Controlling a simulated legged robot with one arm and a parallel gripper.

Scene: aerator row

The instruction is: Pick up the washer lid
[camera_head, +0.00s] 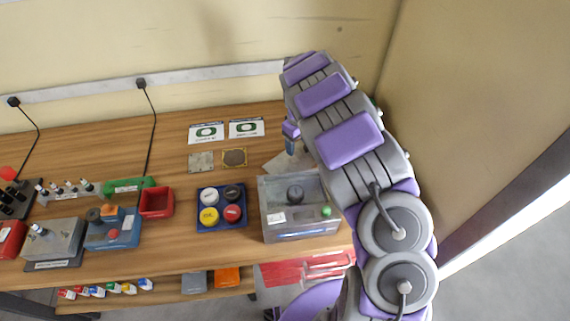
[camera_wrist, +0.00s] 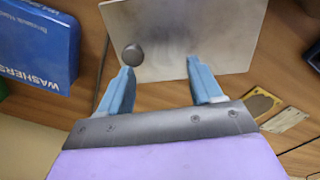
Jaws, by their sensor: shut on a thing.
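The washer lid is a flat pale grey metal plate (camera_wrist: 215,30) with a round dark knob (camera_wrist: 133,55) in the wrist view. In the head view, a pale tilted sheet (camera_head: 281,163), likely this lid, shows partly behind my arm, near the back of the bench. My gripper (camera_wrist: 160,70) has two blue fingers at the plate's near edge, the left fingertip by the knob. It is shut on the lid with its fingers apart; the exact contact is hard to see. My gripper shows small in the head view (camera_head: 291,143). A blue box marked WASHERS (camera_wrist: 38,40) stands at left in the wrist view.
A grey clear-topped box (camera_head: 290,228) stands close in front of the lid. A blue tray with several round caps (camera_head: 211,225), a red bin (camera_head: 157,203) and two small plates (camera_head: 201,162) (camera_head: 234,157) lie to the left. The wall is behind.

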